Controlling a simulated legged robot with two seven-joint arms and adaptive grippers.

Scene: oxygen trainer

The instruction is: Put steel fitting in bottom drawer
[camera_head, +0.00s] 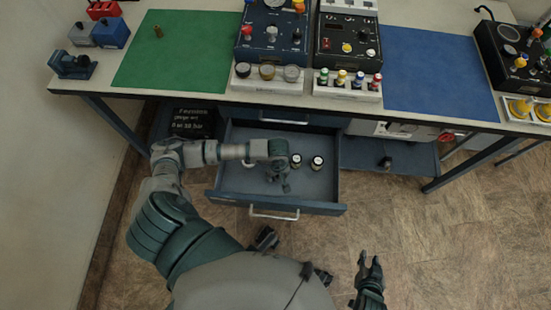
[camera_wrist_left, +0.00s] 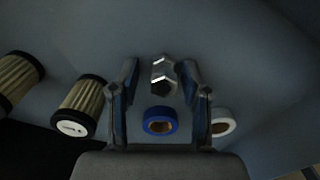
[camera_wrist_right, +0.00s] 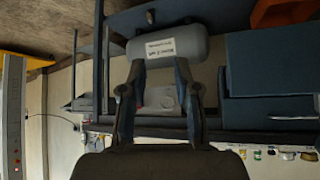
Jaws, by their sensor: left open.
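The bottom drawer (camera_head: 318,188) is pulled out below the bench. My left gripper (camera_head: 280,184) reaches down into it. In the left wrist view its fingers (camera_wrist_left: 162,95) are open, with the steel fitting (camera_wrist_left: 163,76), a shiny hex-sided piece, between them and a gap on both sides. I cannot tell whether the fitting rests on the drawer floor; in the head view it cannot be made out. My right gripper (camera_head: 368,270) is open and empty, low in front of the bench and away from the drawer.
Two filter cartridges (camera_head: 306,161) stand in the drawer right of my left gripper. A blue ring (camera_wrist_left: 160,121) and a white ring (camera_wrist_left: 222,122) lie near the fingers. The bench (camera_head: 300,101) overhangs the drawer, with a green mat (camera_head: 175,60) and blue mat (camera_head: 435,75).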

